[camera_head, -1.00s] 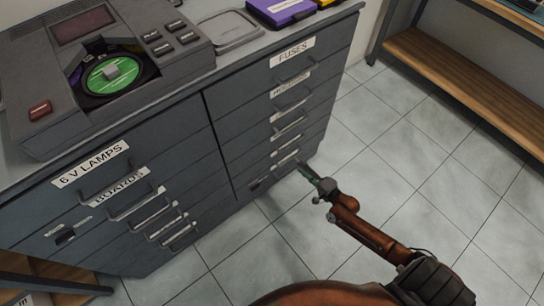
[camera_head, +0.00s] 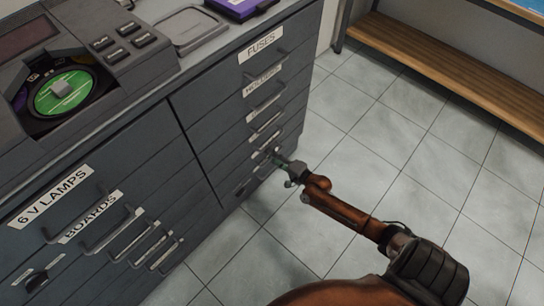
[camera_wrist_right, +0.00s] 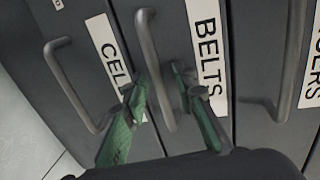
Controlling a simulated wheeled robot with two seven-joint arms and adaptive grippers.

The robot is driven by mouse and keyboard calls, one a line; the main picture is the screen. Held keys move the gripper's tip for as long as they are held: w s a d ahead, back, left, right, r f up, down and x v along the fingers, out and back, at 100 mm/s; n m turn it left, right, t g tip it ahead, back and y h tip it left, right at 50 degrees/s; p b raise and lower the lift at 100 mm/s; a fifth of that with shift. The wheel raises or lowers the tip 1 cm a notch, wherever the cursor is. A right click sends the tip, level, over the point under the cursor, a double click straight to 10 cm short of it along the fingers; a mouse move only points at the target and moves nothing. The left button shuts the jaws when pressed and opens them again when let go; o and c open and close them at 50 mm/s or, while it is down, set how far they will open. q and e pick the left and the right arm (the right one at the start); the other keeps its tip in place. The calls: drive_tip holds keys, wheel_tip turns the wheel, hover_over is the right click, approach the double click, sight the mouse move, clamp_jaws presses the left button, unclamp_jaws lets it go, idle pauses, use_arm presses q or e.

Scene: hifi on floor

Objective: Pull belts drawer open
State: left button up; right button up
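The belts drawer shows in the right wrist view with a white BELTS label (camera_wrist_right: 208,50) and a grey bar handle (camera_wrist_right: 152,55). It looks shut, its front in line with its neighbours. My right gripper (camera_wrist_right: 162,82) is open, with one green-padded finger on each side of this handle. I cannot tell whether either finger touches it. In the head view my right gripper (camera_head: 279,160) is at the lower drawers of the cabinet's right column, where labels are too small to read. My left gripper is not in view.
The dark grey cabinet (camera_head: 205,150) has other handled drawers, such as FUSES (camera_head: 261,44) and BOARDS (camera_head: 92,217). A player with a green disc (camera_head: 62,92) stands on top. A wooden shelf bench (camera_head: 440,55) is at the back right. The tiled floor (camera_head: 400,130) between is clear.

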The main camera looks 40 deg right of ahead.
drive_tip(key=shift+c, duration=0.6)
clamp_jaws()
